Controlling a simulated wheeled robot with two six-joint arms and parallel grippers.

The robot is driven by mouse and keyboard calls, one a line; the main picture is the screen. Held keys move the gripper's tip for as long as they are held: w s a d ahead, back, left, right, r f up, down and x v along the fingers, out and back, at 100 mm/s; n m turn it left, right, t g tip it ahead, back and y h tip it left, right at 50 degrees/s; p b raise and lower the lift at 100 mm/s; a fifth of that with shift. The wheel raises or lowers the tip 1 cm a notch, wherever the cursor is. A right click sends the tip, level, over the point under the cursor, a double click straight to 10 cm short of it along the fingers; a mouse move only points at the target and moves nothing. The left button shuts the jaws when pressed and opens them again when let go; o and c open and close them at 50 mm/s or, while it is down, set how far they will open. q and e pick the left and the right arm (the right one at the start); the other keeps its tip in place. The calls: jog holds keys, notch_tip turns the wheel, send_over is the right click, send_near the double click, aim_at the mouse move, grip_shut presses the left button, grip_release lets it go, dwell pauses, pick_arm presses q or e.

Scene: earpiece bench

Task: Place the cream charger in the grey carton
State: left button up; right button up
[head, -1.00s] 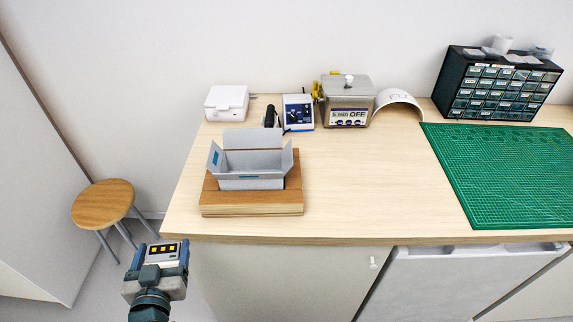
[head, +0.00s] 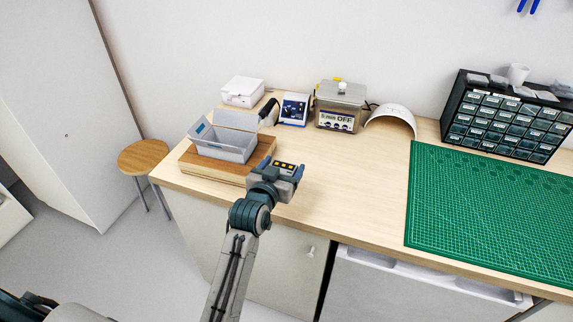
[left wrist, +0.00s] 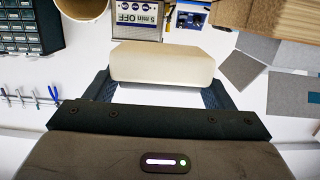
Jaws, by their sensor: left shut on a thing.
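The grey carton (head: 221,152) stands open on a wooden block at the left end of the bench, its flaps spread. In the left wrist view, grey panels of it (left wrist: 294,95) show at the right edge. My left gripper (head: 277,172) is in front of the carton and to its right, over the bench's front part. In the left wrist view it is shut on the cream charger (left wrist: 162,63), a rounded cream block held between the two fingers. In the head view the gripper hides the charger. My right gripper is not in view.
The wooden block (head: 205,169) lies under the carton. Behind are a white box (head: 242,92), a blue-fronted device (head: 294,109), a metal bath (head: 339,106) and a white arch (head: 391,118). A green mat (head: 480,215) and drawer cabinet (head: 510,118) are right. The bench middle is clear.

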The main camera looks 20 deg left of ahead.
aim_at(284, 166)
pick_arm(q)
jog(key=w+a+r, duration=0.1)
jog(key=w+r, duration=0.1)
jog(key=w, duration=0.2)
notch_tip(284, 166, down, 5)
jog(key=shift+d+f+p, duration=0.1)
jog(key=shift+p, duration=0.9)
notch_tip(284, 166, down, 4)
jog(key=shift+r+p, duration=0.1)
jog(key=shift+p, duration=0.3)
jog(key=shift+f, duration=0.25)
jog(key=o, duration=1)
jog(key=shift+s, duration=0.1)
jog(key=shift+o, duration=0.2)
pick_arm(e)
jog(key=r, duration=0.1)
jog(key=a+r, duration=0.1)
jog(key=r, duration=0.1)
pick_arm(q)
jog(key=shift+r, duration=0.1)
